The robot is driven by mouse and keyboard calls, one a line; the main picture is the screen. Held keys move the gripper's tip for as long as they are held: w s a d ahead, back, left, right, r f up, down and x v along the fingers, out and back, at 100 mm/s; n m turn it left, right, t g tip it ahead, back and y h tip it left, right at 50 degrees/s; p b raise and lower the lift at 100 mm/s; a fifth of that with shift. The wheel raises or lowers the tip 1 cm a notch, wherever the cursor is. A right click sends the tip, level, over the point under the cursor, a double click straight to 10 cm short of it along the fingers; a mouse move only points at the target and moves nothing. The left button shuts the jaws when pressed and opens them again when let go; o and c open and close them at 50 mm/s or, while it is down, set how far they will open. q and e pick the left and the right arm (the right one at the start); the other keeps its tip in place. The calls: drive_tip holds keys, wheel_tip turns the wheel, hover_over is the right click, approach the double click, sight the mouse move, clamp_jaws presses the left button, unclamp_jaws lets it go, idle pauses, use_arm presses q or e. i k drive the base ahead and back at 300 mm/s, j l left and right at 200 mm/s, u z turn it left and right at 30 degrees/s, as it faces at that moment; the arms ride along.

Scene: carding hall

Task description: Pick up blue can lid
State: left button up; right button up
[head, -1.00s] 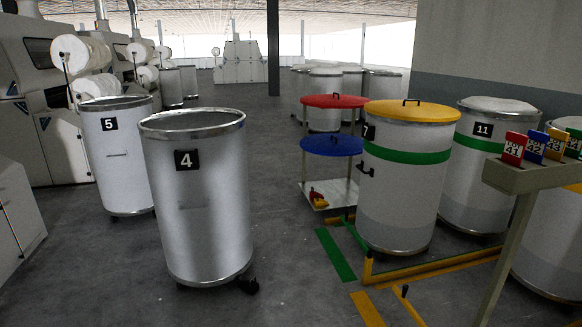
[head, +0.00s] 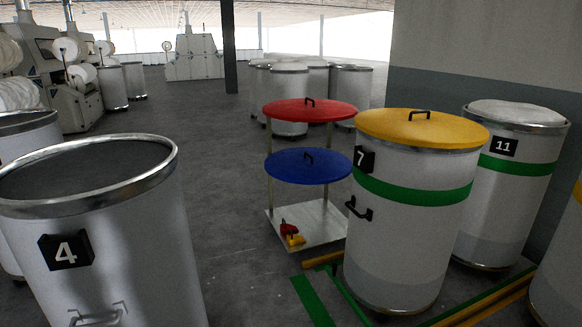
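The blue can lid (head: 293,169) is a round flat disc with a small dark handle on top. It lies on the middle level of a small rack (head: 271,215), under the red can lid (head: 325,112) on the top level. Its right edge is close to can 7 in the picture, and part of it may be hidden there. Neither of my grippers shows in the head view.
Can 7 (head: 400,240) with a yellow lid (head: 440,134) stands right of the rack, can 11 (head: 520,190) behind it. Open can 4 (head: 140,270) is close at the left. Red and yellow items (head: 292,238) lie on the rack's bottom shelf. Floor between can 4 and the rack is clear.

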sight(307, 166)
drive_tip(key=i, duration=0.85)
drive_tip(key=i+l+u, duration=0.1)
drive_tip(key=i, duration=0.7)
drive_tip(key=i+l, duration=0.15)
drive_tip(key=i, duration=0.7)
drive_tip(key=i+j+z, duration=0.4)
drive_tip(key=i, duration=0.2)
drive_tip(key=i+j+z, duration=0.75)
drive_tip(key=i+j, duration=0.25)
drive_tip(key=j, duration=0.1)
